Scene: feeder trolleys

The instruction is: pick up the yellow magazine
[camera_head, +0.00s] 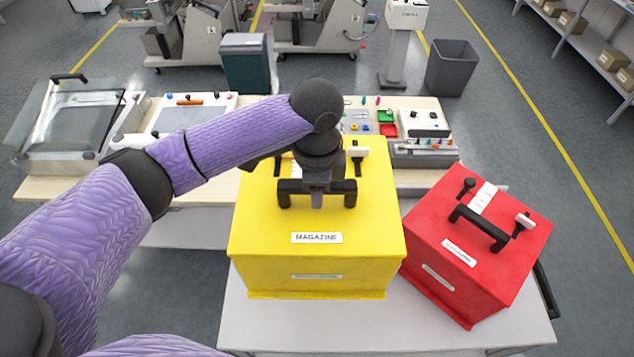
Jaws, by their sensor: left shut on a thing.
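The yellow magazine (316,271) is a box with a white "MAGAZINE" label and a black handle on top. It stands upright at the front of a white trolley top. My left gripper (318,190) comes down from above onto its black handle (284,194) and is shut on it. The gripper and wrist hide the middle of the handle and part of the box top. I cannot tell whether the box is lifted off the surface. My right gripper is not in view.
A red magazine (478,245) stands turned beside the yellow one at the right, very close to it. Behind is a bench with a glass-lidded case (72,122) and small parts. The white trolley top (300,326) is bare in front. Grey bins (452,68) stand farther back.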

